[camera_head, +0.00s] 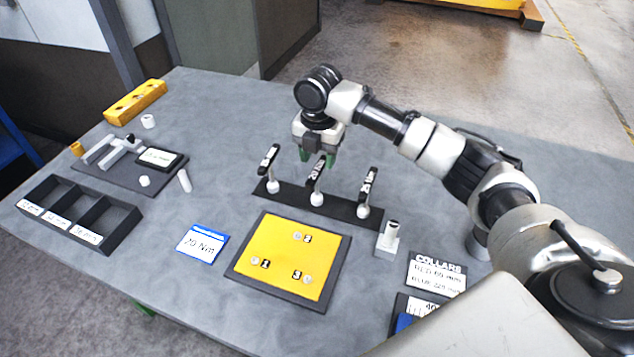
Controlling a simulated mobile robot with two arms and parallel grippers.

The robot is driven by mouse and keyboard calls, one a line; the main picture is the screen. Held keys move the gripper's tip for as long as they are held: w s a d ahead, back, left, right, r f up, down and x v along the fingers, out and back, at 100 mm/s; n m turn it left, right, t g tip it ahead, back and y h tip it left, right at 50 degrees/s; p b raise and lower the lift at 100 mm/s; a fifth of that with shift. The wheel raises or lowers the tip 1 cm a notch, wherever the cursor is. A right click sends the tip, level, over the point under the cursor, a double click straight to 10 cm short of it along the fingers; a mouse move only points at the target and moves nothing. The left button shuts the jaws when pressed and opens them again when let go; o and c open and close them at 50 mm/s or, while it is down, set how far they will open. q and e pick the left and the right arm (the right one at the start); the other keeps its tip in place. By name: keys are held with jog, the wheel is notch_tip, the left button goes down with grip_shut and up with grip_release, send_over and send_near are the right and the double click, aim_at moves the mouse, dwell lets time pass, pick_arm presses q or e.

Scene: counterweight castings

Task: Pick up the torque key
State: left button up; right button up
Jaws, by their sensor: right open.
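Three torque keys with black labelled handles and pale round ends stand in a row on a dark rack (290,201): the left key (268,160), the middle key (318,172) and the right key (367,185). The middle label seems to read 20 Nm; the others are too small to read surely. A blue-edged card (202,244) in front seems to read 20 Nm. My right gripper (317,158), with green fingertips, is open and empty, just behind or above the middle key's handle; contact cannot be told. My left gripper is not in view.
A yellow plate (288,262) with numbered spots lies in front of the rack. A grey post block (388,240) and a COLLARS sign (437,274) are at right. A black compartment tray (118,225), measuring fixture (112,150) and yellow bar (135,102) are at left.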

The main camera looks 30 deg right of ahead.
aim_at(317, 169)
jog(key=shift+w+f, duration=0.15)
jog(key=shift+f, duration=0.55)
jog(key=f, duration=0.1)
jog(key=f+p, duration=0.1)
jog(key=f, duration=0.1)
jog(key=f+p, duration=0.1)
jog(key=shift+w+d+f, duration=0.1)
jog(key=shift+w+f, duration=0.1)
jog(key=shift+w, duration=0.1)
jog(key=shift+f, duration=0.3)
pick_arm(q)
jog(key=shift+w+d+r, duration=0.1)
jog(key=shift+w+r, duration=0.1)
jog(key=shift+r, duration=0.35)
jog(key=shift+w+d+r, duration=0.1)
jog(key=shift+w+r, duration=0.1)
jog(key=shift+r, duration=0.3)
pick_arm(e)
jog(key=shift+r, duration=0.1)
grip_shut()
